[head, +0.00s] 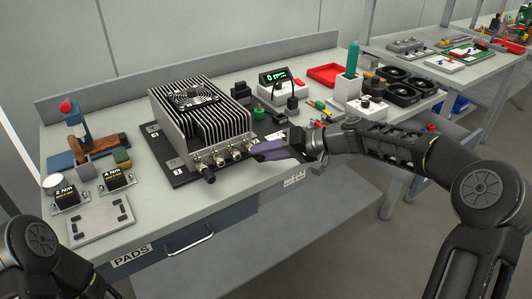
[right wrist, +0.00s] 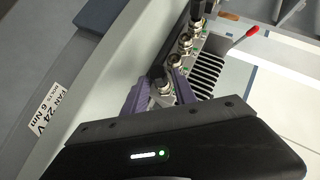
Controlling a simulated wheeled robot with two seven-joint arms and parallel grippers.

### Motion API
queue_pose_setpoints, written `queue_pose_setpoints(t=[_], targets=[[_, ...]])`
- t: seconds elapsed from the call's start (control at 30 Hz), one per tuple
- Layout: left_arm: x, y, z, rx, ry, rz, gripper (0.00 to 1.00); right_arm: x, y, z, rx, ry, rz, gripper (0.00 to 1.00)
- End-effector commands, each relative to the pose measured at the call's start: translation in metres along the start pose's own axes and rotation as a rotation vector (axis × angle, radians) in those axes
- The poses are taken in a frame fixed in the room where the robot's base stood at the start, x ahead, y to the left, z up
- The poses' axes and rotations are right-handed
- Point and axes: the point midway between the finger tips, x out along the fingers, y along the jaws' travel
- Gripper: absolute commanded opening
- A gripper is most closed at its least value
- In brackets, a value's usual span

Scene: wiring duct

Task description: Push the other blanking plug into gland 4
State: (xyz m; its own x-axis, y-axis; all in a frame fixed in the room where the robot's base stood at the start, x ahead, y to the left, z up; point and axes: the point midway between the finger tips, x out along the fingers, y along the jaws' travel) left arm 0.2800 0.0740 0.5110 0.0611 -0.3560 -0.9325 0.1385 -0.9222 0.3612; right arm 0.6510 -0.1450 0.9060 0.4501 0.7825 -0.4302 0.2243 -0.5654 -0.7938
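The finned grey enclosure (head: 205,115) stands on a dark base plate, with a row of metal cable glands along its front. The leftmost gland (head: 208,173) has a black piece in its mouth. My right gripper (head: 258,150) is at the rightmost gland (head: 247,143). In the right wrist view its purple fingers (right wrist: 162,88) are apart, on either side of the nearest gland (right wrist: 164,88). A dark piece shows by that gland's end; I cannot tell whether it is a plug or whether the fingers touch it. My left gripper is out of view.
A dark fan unit (head: 193,96) sits on the enclosure. Torque blocks (head: 117,177) and a grey pad plate (head: 100,219) lie on the left. A display box (head: 283,82), red tray (head: 326,75) and black fans (head: 402,90) stand to the right. The front bench strip is clear.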

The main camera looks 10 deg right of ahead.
Motion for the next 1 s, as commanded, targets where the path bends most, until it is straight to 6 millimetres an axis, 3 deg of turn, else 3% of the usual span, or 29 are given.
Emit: queue_pose_setpoints(t=[0.13,0.47,1.0], targets=[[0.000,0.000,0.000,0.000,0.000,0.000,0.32,0.000,0.000,0.000,0.000,0.000,0.000,0.46],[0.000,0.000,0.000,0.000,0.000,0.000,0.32,-0.003,0.000,0.000,0.000,0.000,0.000,0.46],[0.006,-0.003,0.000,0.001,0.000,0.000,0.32,-0.074,0.001,0.000,0.000,0.001,0.001,0.46]])
